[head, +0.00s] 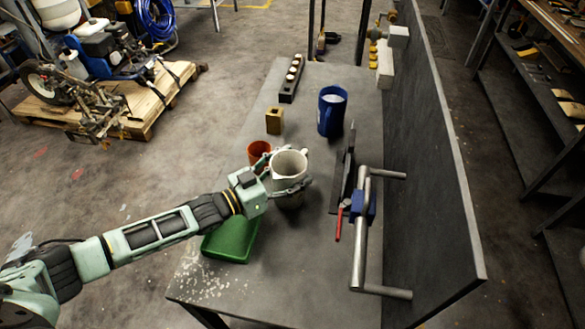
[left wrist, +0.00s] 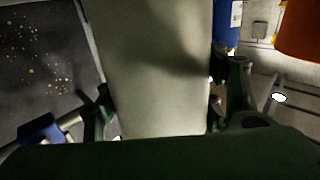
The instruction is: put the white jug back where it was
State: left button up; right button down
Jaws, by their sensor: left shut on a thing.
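The white jug (head: 289,166) is upright over the dark workbench (head: 232,140) in the head view. My left gripper (head: 287,183) is shut on it, with its fingers around the body of the jug. The jug fills the middle of the left wrist view (left wrist: 155,75), between the two fingers. I cannot tell for sure whether its base touches the bench. My right gripper is in neither view.
An orange cup (head: 258,150) stands close behind my left gripper. A blue jug (head: 331,110), a brass block (head: 274,121) and a dark rack (head: 292,79) stand farther back. A green tray (head: 231,240) lies in front. A metal-pipe fixture (head: 361,230) stands to the right.

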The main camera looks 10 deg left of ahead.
pick_arm(q)
jog(key=shift+r, duration=0.1)
jog(key=o, duration=1.2)
jog(key=shift+f, duration=0.25)
jog(key=o, duration=0.4)
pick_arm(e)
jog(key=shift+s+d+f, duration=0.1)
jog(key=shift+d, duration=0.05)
pick_arm(q)
jog(key=shift+r, duration=0.1)
